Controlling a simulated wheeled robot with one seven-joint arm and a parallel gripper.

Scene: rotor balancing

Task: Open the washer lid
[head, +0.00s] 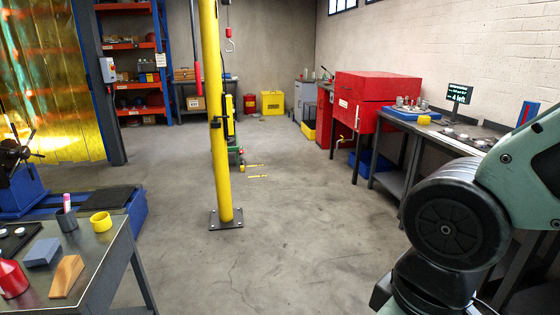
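The red washer (355,116) stands against the right wall, beyond the right-hand bench. Its red lid (378,87) forms the upper part of the box and looks closed down on it. A small pale label shows on its front, and a pipe or tap hangs below. The inside of the washer is hidden. My gripper is out of view; only part of my arm shows at the lower right, well short of the washer.
A yellow post (213,120) stands mid-floor. A grey bench (390,186) with small parts and a display (457,93) runs along the right wall. A table (100,262) with a yellow ring (101,222) is at the lower left. The floor (300,220) between is clear.

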